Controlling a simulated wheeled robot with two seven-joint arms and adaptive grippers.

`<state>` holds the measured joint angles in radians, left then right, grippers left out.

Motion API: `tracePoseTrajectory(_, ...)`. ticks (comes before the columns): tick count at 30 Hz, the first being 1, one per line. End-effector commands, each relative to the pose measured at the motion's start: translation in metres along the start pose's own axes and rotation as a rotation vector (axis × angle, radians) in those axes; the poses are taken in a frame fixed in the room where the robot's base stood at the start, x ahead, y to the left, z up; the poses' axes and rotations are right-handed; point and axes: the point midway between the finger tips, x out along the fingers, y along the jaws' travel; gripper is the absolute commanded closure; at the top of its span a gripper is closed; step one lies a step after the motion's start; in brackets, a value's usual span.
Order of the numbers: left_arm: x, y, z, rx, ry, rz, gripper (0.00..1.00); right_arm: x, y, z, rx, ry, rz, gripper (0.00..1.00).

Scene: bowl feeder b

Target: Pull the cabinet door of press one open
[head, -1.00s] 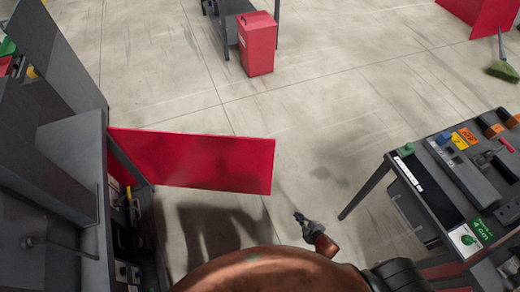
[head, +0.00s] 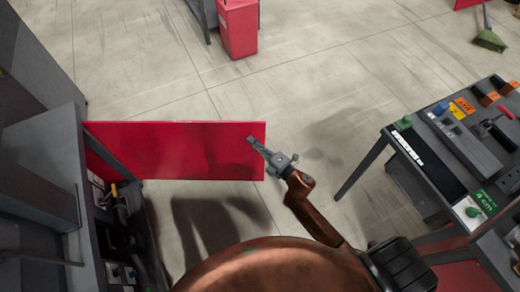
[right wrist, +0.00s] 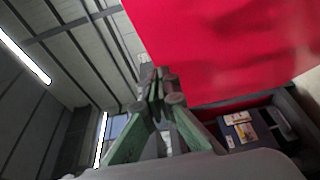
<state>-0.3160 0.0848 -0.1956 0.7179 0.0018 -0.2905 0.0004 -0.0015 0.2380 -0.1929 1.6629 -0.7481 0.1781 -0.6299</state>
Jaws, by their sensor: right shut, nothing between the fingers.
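The red cabinet door (head: 180,151) stands swung out from the grey press cabinet (head: 45,170) at the left in the head view. Its hinged side is at the cabinet and its free edge points right. The cabinet's inside shows below the door, with dark parts and a yellow piece. My right gripper (head: 252,142) is shut and empty, with its tips at the door's free end; I cannot tell if they touch. In the right wrist view the shut fingers (right wrist: 158,88) point up beside the large red door panel (right wrist: 230,45). My left gripper is not in view.
A grey workbench (head: 455,150) with tools and coloured labels stands at the right. A red bin (head: 238,27) stands at the back beside a grey table, and a green broom (head: 489,40) is at the far right. The floor between door and workbench is clear.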

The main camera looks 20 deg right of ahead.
Motion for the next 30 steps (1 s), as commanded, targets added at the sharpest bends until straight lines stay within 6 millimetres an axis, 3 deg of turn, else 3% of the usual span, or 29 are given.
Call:
tracePoseTrajectory(3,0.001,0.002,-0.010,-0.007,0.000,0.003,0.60,0.022,-0.002,0.004,-0.001,0.000,-0.001,1.00)
tracePoseTrajectory(9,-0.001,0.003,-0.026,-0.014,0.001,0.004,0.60,0.039,-0.002,0.023,0.000,0.000,-0.002,1.00)
tracePoseTrajectory(22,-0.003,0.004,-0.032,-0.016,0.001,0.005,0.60,0.045,-0.001,0.029,0.002,-0.001,-0.001,1.00)
tracePoseTrajectory(23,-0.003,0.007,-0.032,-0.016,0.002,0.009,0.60,0.047,0.000,0.021,0.004,0.000,0.000,1.00)
tracePoseTrajectory(30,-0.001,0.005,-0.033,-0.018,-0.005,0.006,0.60,0.049,-0.002,0.035,0.000,0.008,-0.002,1.00)
